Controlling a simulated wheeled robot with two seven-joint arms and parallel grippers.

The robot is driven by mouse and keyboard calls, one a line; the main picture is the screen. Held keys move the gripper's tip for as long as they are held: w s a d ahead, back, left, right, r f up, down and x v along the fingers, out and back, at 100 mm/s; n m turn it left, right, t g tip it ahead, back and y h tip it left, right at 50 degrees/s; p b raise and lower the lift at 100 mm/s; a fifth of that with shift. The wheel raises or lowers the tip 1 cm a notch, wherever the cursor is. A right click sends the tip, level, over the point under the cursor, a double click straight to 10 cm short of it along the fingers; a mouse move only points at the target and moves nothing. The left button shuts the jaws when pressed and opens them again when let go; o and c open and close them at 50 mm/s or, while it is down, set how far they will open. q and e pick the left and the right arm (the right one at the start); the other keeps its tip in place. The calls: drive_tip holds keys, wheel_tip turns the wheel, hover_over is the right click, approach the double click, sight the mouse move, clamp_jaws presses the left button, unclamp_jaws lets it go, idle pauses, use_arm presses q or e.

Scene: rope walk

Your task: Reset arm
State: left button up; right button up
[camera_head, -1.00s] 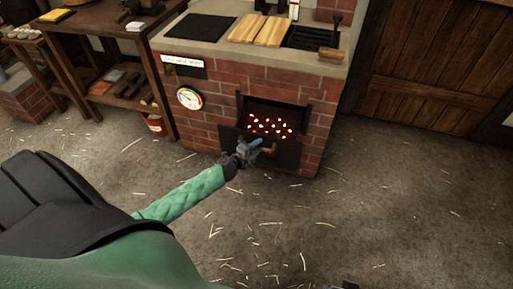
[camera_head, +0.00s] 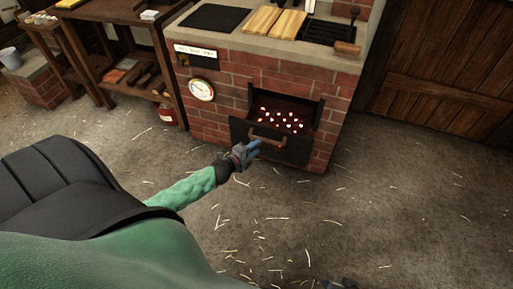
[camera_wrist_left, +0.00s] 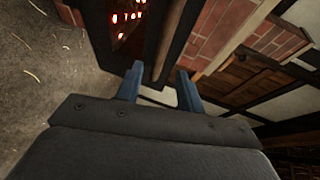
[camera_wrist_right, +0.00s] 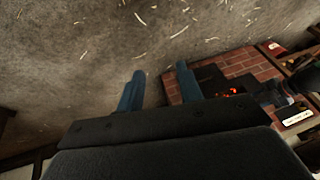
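My left gripper (camera_head: 250,151) is open in front of the brick stove, just to the left of the wooden handle (camera_head: 268,141) on the dark firebox door (camera_head: 292,150). The door hangs down, and glowing coals show in the opening above it. In the left wrist view, the fingers of my left gripper (camera_wrist_left: 160,88) stand apart with no object held between them. My right gripper (camera_wrist_right: 158,85) is open and empty over bare floor in the right wrist view. Only a small part of it shows at the bottom edge of the head view.
The brick stove (camera_head: 240,75) has a round gauge (camera_head: 202,90) on its front, and wooden boards (camera_head: 275,21) and a dark grill (camera_head: 328,32) on top. A wooden shelf table (camera_head: 125,15) stands to its left. The straw-strewn floor (camera_head: 400,220) is clear at right.

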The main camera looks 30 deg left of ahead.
drive_tip(key=shift+r, duration=0.1)
idle(0.3)
